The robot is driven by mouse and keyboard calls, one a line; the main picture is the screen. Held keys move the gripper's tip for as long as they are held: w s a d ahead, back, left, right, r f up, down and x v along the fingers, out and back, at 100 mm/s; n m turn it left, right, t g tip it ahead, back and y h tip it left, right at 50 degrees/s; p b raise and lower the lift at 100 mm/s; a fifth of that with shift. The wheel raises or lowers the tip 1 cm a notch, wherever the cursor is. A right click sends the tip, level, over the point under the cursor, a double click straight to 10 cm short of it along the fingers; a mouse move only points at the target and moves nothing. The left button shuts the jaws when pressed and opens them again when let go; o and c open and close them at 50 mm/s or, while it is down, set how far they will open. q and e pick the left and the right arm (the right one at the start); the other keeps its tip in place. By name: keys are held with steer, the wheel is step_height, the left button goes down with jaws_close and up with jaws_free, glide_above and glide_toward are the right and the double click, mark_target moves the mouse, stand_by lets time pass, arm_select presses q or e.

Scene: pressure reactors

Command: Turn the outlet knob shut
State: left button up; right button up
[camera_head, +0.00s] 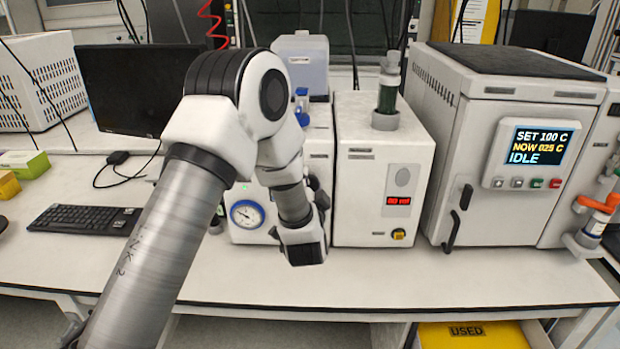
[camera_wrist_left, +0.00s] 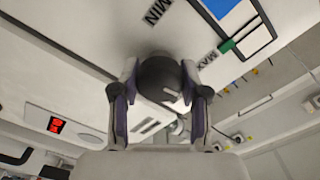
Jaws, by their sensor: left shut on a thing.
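The outlet knob (camera_wrist_left: 160,75) is a dark round knob with a white mark, on a white panel lettered MIN and MAX in the left wrist view. My left gripper (camera_wrist_left: 160,92) has one finger on each side of it and is shut on it. In the head view my left gripper (camera_head: 318,190) is at the front of the white unit with a round gauge (camera_head: 247,213). My own arm covers much of that unit and hides the knob there. My right gripper is in neither view.
A white box with a red display (camera_head: 398,201) stands close to the right of my left gripper. Further right is an oven (camera_head: 510,140) whose screen reads IDLE. A monitor (camera_head: 135,85) and keyboard (camera_head: 82,218) are on the left. The bench front (camera_head: 400,280) is clear.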

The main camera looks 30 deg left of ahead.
arm_select(q)
steer(key=shift+w+r+m+p, duration=0.15)
steer(key=shift+m+p, duration=0.3)
steer(key=shift+m, duration=0.55)
steer(key=o, duration=1.1)
steer(key=shift+o, duration=0.2)
steer(key=v, duration=1.2)
